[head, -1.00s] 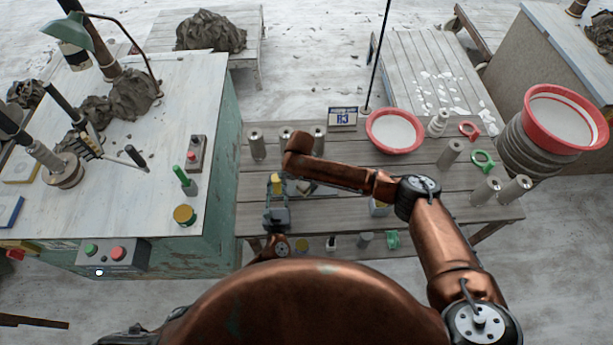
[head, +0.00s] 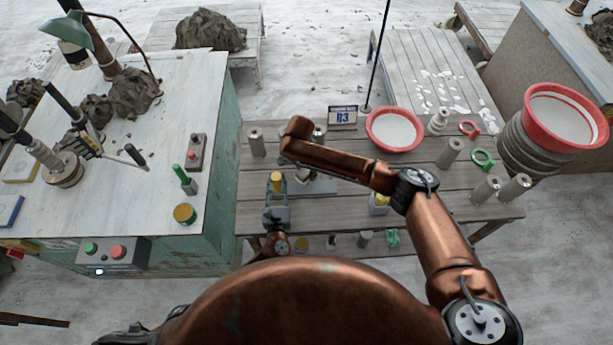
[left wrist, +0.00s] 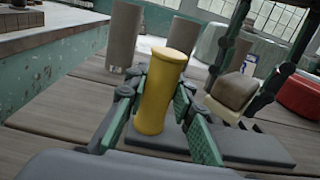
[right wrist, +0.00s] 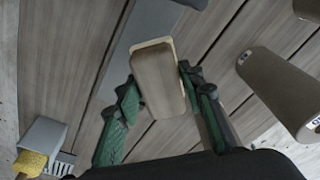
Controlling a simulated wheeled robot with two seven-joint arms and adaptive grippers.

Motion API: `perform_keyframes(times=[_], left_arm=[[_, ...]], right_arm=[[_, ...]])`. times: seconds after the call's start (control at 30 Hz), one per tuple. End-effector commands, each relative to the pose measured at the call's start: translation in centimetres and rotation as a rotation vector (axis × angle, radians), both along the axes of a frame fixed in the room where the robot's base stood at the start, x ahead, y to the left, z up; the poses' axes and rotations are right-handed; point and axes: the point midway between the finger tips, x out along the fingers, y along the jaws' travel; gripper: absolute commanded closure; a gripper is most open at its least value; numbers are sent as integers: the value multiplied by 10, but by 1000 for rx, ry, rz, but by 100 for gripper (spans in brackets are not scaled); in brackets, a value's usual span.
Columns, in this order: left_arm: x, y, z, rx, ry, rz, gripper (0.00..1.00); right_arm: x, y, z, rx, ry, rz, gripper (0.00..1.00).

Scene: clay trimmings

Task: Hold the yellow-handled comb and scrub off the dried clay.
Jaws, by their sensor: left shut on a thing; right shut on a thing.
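The comb's yellow handle (left wrist: 160,90) stands upright between the green fingers of my left gripper (left wrist: 158,108), which is shut on it. A flat grey plate (left wrist: 240,150) lies at its foot and reaches right; it also shows in the head view (head: 320,187). My left gripper (head: 277,188) is low over the table in the head view. My right gripper (right wrist: 157,92) is shut on a wooden block (right wrist: 160,80), likely a brush. The block (left wrist: 235,90) is over the plate's right part; I cannot tell whether they touch. My right arm hides part of the plate from above.
Another yellow-topped grey item (head: 381,200) stands right of the plate. Grey cylinders (head: 256,143) stand behind. A red-rimmed bowl (head: 394,131), green ring (head: 483,159) and red ring (head: 469,129) are farther right. The green cabinet (head: 225,160) borders the table on the left.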

Motion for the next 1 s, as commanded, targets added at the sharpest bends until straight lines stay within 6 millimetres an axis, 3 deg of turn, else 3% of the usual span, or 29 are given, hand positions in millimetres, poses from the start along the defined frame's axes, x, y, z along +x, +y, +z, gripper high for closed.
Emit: perform_keyframes(times=[0.53, 1.0], left_arm=[[0, 0, 0, 0, -1, 0, 100], [0, 0, 0, 0, 0, 0, 100]], right_arm=[[-1, 0, 47, 0, 1, 1, 95], [-1, 0, 51, -1, 2, 1, 95]])
